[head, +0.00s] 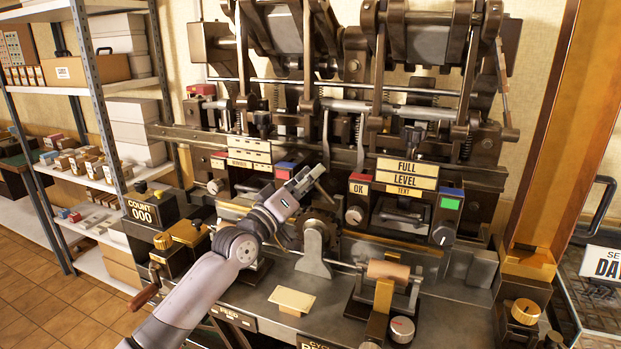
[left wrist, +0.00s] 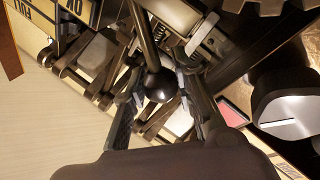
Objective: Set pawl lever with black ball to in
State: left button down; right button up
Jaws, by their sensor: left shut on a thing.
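My left gripper (head: 308,184) reaches in from the lower left to the middle of the press. In the left wrist view its two fingers (left wrist: 162,88) stand on either side of a black ball (left wrist: 158,84). The ball is at the end of a dark lever rod (left wrist: 142,35) that runs up out of the picture. The gripper is shut on the ball. In the head view I cannot make out the ball at the fingers. My right gripper is not in view.
Sign plates (head: 407,175) and dark knobs stand right of my gripper. A wooden roller (head: 389,271) and a pale plate (head: 292,301) are on the front deck. A counter (head: 151,207) is at the left. The machine's rods and frames crowd the space behind.

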pick_arm(q)
jog(key=c, duration=1.3)
grip_release()
jog(key=shift+s+a+f, duration=0.1)
jog(key=shift+s+a+f, duration=0.2)
jog(key=shift+s, duration=0.1)
jog(key=v, duration=1.1)
jog(key=shift+r, duration=0.1)
